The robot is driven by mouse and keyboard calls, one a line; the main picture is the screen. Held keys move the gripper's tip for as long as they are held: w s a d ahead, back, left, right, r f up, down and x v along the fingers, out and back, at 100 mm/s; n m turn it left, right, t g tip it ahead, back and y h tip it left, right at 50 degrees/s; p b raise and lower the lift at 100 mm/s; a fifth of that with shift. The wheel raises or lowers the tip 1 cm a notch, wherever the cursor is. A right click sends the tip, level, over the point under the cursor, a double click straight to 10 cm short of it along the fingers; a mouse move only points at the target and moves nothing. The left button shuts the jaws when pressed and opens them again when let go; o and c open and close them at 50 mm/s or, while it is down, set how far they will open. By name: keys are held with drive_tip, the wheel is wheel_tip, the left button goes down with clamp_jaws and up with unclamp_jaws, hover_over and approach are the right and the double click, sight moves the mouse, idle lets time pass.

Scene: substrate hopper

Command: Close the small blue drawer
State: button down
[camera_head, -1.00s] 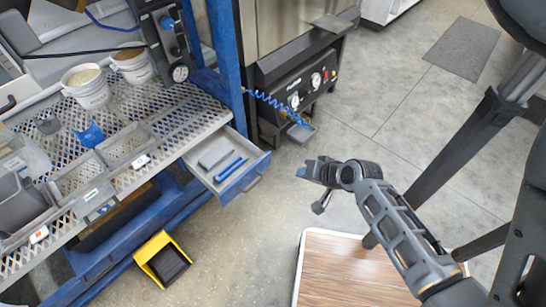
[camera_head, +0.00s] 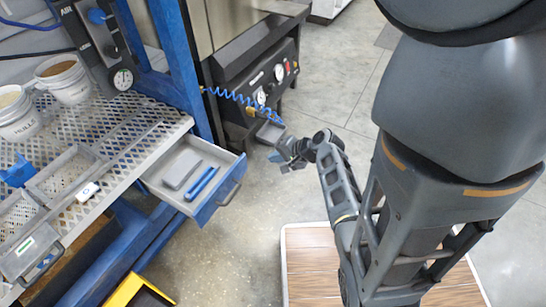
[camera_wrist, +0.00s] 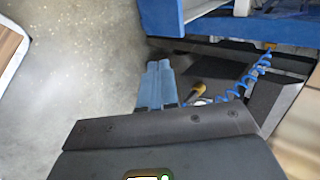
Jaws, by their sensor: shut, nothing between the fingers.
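The small blue drawer (camera_head: 220,195) stands pulled out from under the right end of the perforated workbench. It has a dark handle on its front, and a grey box and blue pen-like items lie inside it. My gripper (camera_head: 287,160) is in the air to the right of the drawer, apart from it. In the wrist view my gripper (camera_wrist: 160,83) shows its two blue-grey fingers together, with nothing between them. A blue structure shows at the top of the wrist view; I cannot tell which part of it is the drawer.
The perforated bench (camera_head: 120,135) holds white buckets (camera_head: 66,80) and clear bins (camera_head: 70,172). A dark machine with gauges (camera_head: 268,85) and a coiled blue hose (camera_head: 240,98) stands behind. A yellow bin (camera_head: 125,290) is below. Floor right of the drawer is clear.

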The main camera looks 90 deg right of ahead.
drive_tip(key=w+d+f+b, duration=0.2)
drive_tip(key=w+d+f, duration=0.2)
drive_tip(key=w, duration=0.3)
drive_tip(key=shift+w+d+f, duration=0.4)
drive_tip(key=w+d+b, duration=0.1)
drive_tip(key=w+d, duration=0.3)
drive_tip(key=w, duration=0.3)
drive_tip(key=w+d+b, duration=0.2)
drive_tip(key=w+d, duration=0.2)
drive_tip(key=w, duration=0.3)
drive_tip(key=w+d+b, duration=0.1)
drive_tip(key=w+d, duration=0.4)
drive_tip(key=w, duration=0.2)
drive_tip(key=shift+w+b, duration=0.15)
drive_tip(key=shift+b, duration=0.15)
drive_tip(key=shift+w+r, duration=0.15)
